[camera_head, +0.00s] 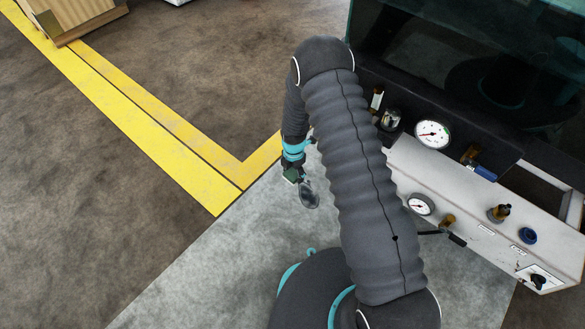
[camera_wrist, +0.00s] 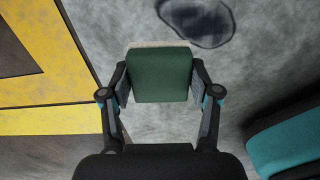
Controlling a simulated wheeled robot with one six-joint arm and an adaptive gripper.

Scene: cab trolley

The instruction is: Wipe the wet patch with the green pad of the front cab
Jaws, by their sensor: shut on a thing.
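In the wrist view my gripper (camera_wrist: 160,92) is shut on the green pad (camera_wrist: 160,76), with one finger on each side of it. The pad has a green top and a pale lower edge. The wet patch (camera_wrist: 198,20) is a dark, rounded stain on the grey floor, just beyond the pad and to its right. It also shows in the head view (camera_head: 309,193), right beside my gripper (camera_head: 291,172). The pad (camera_head: 290,175) is partly visible there, with my arm above it. I cannot tell whether the pad touches the floor.
Yellow floor lines (camera_head: 150,130) run to the left of the grey floor area. A white panel with gauges (camera_head: 433,134), knobs and valves stands at the right. A wooden crate (camera_head: 75,18) is at the top left. The floor around the patch is clear.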

